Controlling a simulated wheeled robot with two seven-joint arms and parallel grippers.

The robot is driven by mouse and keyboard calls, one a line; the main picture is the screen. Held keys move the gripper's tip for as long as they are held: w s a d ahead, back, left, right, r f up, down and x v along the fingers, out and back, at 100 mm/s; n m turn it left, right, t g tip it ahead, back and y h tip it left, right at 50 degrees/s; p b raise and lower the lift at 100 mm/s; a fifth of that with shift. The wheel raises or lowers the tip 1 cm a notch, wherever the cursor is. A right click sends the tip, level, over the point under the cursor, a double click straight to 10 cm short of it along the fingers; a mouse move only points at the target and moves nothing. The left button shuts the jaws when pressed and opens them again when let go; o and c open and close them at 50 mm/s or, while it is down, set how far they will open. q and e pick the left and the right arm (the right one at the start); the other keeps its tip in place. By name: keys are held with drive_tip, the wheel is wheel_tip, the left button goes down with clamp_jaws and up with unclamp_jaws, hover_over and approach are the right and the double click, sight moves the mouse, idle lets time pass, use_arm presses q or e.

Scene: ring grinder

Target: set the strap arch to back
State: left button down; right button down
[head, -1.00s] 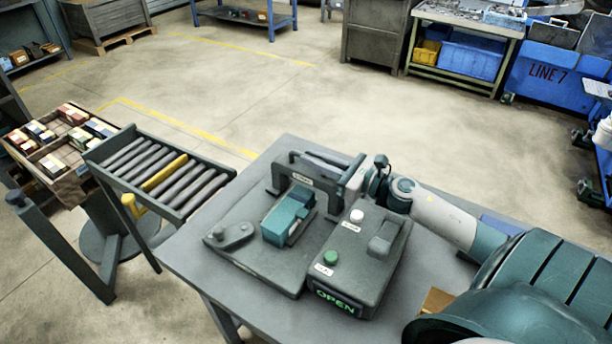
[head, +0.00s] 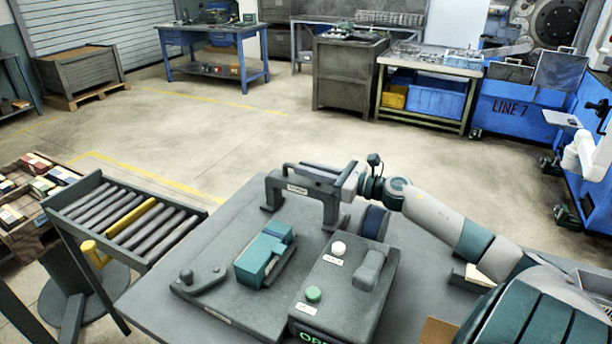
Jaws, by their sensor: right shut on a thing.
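The strap arch (head: 300,186) is a dark grey bridge with a small label on its top bar. It stands upright at the far end of the machine's base plate (head: 222,302), behind a teal block (head: 262,256). My right gripper (head: 342,184) comes in from the right and is shut on the arch at its right upper end. The finger contact is small and partly hidden. My left gripper is not in view.
A control box (head: 345,285) with white and green buttons, a lever and a partly cut-off display stands right of the block. A dark blue round part (head: 375,222) sits behind it. A roller conveyor (head: 128,222) is at the left.

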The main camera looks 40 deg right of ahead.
drive_tip(key=shift+w+d+r, duration=0.1)
drive_tip(key=shift+d+r, duration=0.1)
drive_tip(key=shift+r, duration=0.05)
drive_tip(key=c, duration=1.8)
unclamp_jaws()
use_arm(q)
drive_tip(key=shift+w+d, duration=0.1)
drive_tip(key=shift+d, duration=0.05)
use_arm(e)
drive_tip(key=shift+o, duration=0.2)
drive_tip(key=shift+d+f, duration=0.1)
drive_tip(key=shift+f, duration=0.1)
